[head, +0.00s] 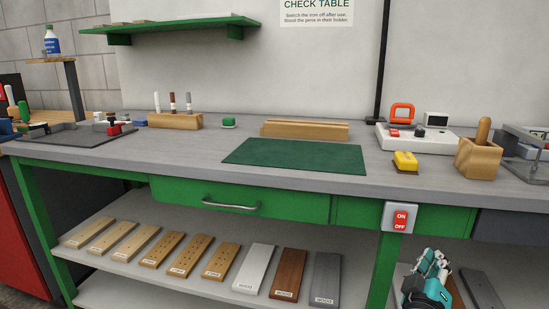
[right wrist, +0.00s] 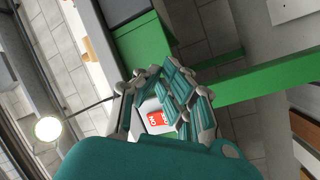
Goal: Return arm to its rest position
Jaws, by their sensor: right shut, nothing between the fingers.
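My right gripper (head: 435,262) is at the lower right of the head view, in front of the bench's lower shelf and below the on/off switch (head: 400,217). It is shut and empty. In the right wrist view its fingers (right wrist: 165,85) are drawn together, with the red and white switch partly visible beyond them. My left gripper is in neither view.
Several boards (head: 255,268) lie on the lower shelf (head: 110,283). A green bench leg (head: 383,270) stands just left of my right gripper.

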